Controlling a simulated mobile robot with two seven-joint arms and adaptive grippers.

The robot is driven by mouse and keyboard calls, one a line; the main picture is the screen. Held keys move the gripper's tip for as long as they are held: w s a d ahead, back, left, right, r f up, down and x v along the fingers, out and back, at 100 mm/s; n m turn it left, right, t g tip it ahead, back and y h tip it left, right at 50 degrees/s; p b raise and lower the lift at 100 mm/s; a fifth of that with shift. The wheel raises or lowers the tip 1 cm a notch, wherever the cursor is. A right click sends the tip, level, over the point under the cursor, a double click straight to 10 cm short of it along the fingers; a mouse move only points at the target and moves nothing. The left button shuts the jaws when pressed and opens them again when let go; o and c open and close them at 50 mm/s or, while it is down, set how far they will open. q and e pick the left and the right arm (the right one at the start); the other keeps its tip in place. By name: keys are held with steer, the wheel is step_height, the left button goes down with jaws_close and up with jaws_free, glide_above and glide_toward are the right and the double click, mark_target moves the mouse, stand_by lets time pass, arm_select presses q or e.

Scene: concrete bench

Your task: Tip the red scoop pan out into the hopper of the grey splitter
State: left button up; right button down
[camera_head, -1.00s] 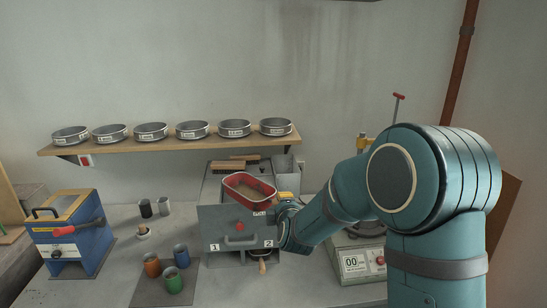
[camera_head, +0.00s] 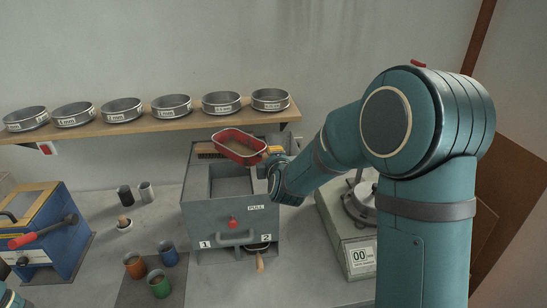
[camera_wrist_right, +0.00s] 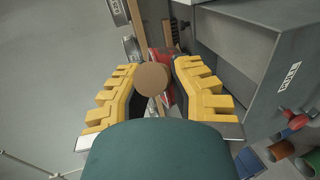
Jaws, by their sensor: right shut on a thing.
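The red scoop pan (camera_head: 262,157) is above the back part of the grey splitter (camera_head: 205,220), slightly tilted in the head view. Its inside looks brownish; I cannot tell how much it holds. The splitter's open hopper (camera_head: 213,171) shows in front of and below the pan. My right gripper (camera_head: 275,153) is shut on the pan's handle, at the pan's right. In the right wrist view, the yellow fingers (camera_wrist_right: 152,95) flank the round brown handle end (camera_wrist_right: 151,78), with red pan parts behind. My left gripper is out of view.
A shelf (camera_head: 190,121) with several sieves runs behind the splitter. A balance (camera_head: 345,235) stands right of it. Several small cups, including a green one (camera_head: 159,285), and a blue machine (camera_head: 60,245) stand left.

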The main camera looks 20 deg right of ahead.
steer(key=shift+s+f+b, duration=0.1)
steer(key=shift+f+b, duration=0.15)
steer(key=shift+b, duration=0.15)
steer(key=shift+f+b, duration=0.3)
steer(key=shift+b, duration=0.05)
steer(key=shift+a+f+n+t+h+b, duration=0.1)
steer(key=shift+f+n+t+h+b, duration=0.45)
steer(key=shift+b, duration=0.95)
arm_select(q)
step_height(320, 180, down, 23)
steer(key=b, duration=1.7)
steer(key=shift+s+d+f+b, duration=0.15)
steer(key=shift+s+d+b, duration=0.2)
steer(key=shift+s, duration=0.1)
arm_select(e)
steer(key=s+a+f+n+t+y, duration=0.1)
steer(key=n+t+y, duration=0.3)
steer(key=n+y, duration=0.4)
steer(key=s+a+f+n+t+y, duration=0.1)
steer(key=a+f+n+t+y, duration=0.2)
steer(key=n+y, duration=0.6)
steer(key=shift+a+f+n+t, duration=0.2)
steer(key=shift+a+n+t, duration=0.4)
steer(key=shift+n, duration=6.05)
steer(key=shift+s+a, duration=0.1)
